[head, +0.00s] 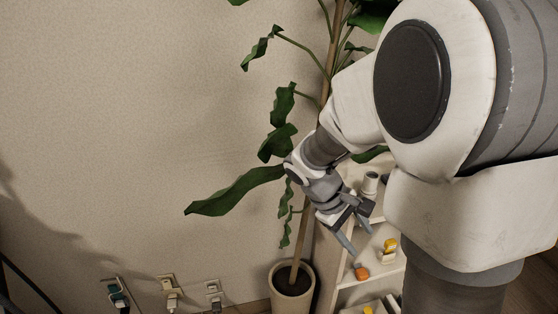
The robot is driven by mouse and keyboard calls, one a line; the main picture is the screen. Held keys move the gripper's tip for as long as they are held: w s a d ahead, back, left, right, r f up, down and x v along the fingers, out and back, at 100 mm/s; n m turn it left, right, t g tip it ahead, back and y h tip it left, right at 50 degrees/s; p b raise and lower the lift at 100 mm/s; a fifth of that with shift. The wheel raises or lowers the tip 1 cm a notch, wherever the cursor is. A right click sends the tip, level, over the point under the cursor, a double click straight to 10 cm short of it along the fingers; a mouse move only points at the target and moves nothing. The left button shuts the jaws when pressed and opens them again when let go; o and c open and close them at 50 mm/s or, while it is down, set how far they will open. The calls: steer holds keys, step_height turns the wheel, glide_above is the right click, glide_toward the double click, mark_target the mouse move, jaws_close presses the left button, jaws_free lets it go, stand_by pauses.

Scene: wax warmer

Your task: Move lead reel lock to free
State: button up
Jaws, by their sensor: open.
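My gripper (358,236) hangs at the end of my arm, pointing down, with its two fingers apart and nothing seen between them. It is in front of a white shelf unit, right of the potted plant. I cannot make out a lead reel or its lock with certainty. Small fittings are on the wall at the lower left: a dark green and white one (118,296), a cream one (169,290) and a smaller pale one (213,293). They are far left of my gripper and too small to read any lock position.
The plant pot (291,290) stands between the wall fittings and the white shelf unit (350,297). Large leaves (236,192) reach left across the wall. The shelves hold a pale cup (370,183), an orange item (361,272) and a yellow-topped item (390,246).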

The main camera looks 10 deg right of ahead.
steer(key=w+d+f+n+g+h+b, duration=0.1)
steer(key=w+d+f+n+h+b, duration=0.15)
steer(key=f, duration=0.85)
steer(key=w+d+f+n+h+b, duration=0.2)
steer(key=w+f+n+b, duration=0.2)
steer(key=f, duration=0.8)
steer(key=n+t+h+b, duration=0.2)
steer(key=n+t+b, duration=0.15)
steer(key=n, duration=0.35)
glide_toward(367, 310)
steer(key=shift+g, duration=0.35)
steer(key=shift+w+b+x, duration=0.15)
steer(key=shift+b+x, duration=0.75)
steer(key=shift+x, duration=1.35)
steer(key=shift+w+b+x, duration=0.15)
steer(key=shift+b+x, duration=0.75)
steer(key=shift+x, duration=1.35)
